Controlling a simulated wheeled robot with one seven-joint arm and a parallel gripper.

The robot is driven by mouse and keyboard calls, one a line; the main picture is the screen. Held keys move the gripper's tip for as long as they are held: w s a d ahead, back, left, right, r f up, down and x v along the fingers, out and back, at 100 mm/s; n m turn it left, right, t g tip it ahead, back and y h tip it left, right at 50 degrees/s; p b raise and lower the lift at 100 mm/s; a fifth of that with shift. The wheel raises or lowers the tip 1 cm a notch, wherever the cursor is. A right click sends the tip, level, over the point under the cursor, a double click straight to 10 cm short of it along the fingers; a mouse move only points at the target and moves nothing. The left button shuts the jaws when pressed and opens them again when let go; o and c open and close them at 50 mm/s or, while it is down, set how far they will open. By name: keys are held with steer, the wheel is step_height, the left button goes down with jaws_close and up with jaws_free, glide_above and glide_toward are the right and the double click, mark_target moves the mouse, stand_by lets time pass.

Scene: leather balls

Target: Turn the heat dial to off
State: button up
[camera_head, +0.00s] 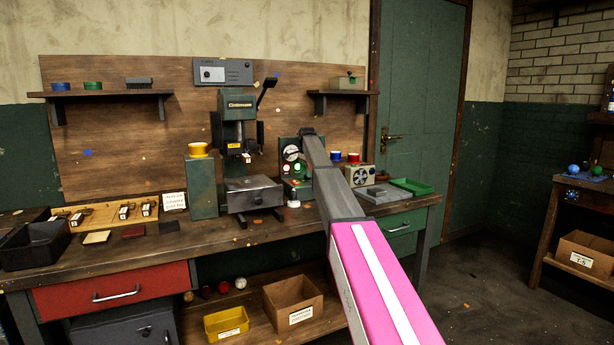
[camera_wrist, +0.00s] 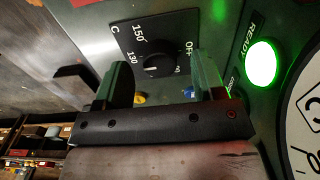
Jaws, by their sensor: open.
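The heat dial (camera_wrist: 158,62) is a round black knob on a square black plate in the wrist view. The plate reads 150, 130 and OFF. A white mark on the knob faces left, roughly on the side of 130; the exact setting is hard to tell. My gripper (camera_wrist: 163,78) is open, with one finger at the left and one at the right just below the knob in the picture. Contact cannot be told. In the head view the dial is not discernible; my arm reaches to the green control box (camera_head: 289,173) and hides part of it.
A green READY lamp (camera_wrist: 261,63) glows right of the dial, beside a white round gauge (camera_wrist: 308,115). Yellow and blue small parts show below the plate. The press (camera_head: 238,125) stands left of the box, and a grey speaker-like box (camera_head: 361,177) stands right.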

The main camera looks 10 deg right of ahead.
steer(key=shift+f, duration=0.6)
steer(key=c, duration=0.9)
